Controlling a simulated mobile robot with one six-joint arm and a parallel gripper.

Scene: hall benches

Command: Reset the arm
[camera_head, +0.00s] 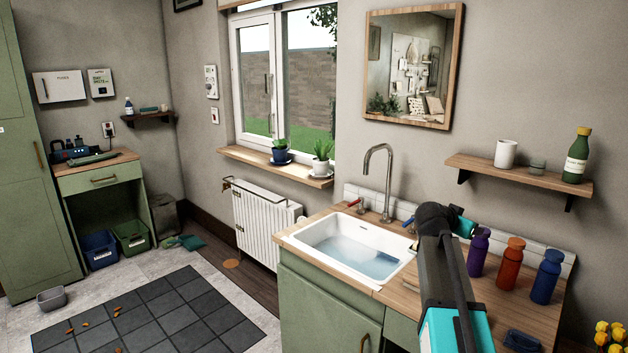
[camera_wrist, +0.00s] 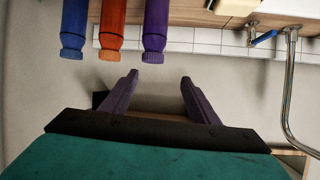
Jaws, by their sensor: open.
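My arm (camera_head: 447,285) rises at the lower right of the head view, in front of the counter, and its end bends toward the wall beside the sink. The fingers are not clear there. In the wrist view, which shows the bottles upside down, my gripper (camera_wrist: 159,80) is open, its two purple-grey fingers spread with nothing between them. A purple bottle (camera_head: 478,252), an orange bottle (camera_head: 510,262) and a blue bottle (camera_head: 546,276) stand upright on the counter, right of the arm. In the wrist view, the purple bottle (camera_wrist: 156,30) is nearest the fingers, apart from them.
The white sink (camera_head: 320,246) holds water, with a tall tap (camera_head: 388,180) behind it. A wall shelf (camera_head: 520,177) above the bottles carries a cup (camera_head: 506,154) and a green bottle (camera_head: 577,157). Yellow flowers (camera_head: 608,337) are at the lower right. A dark mat (camera_head: 165,318) lies on the floor.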

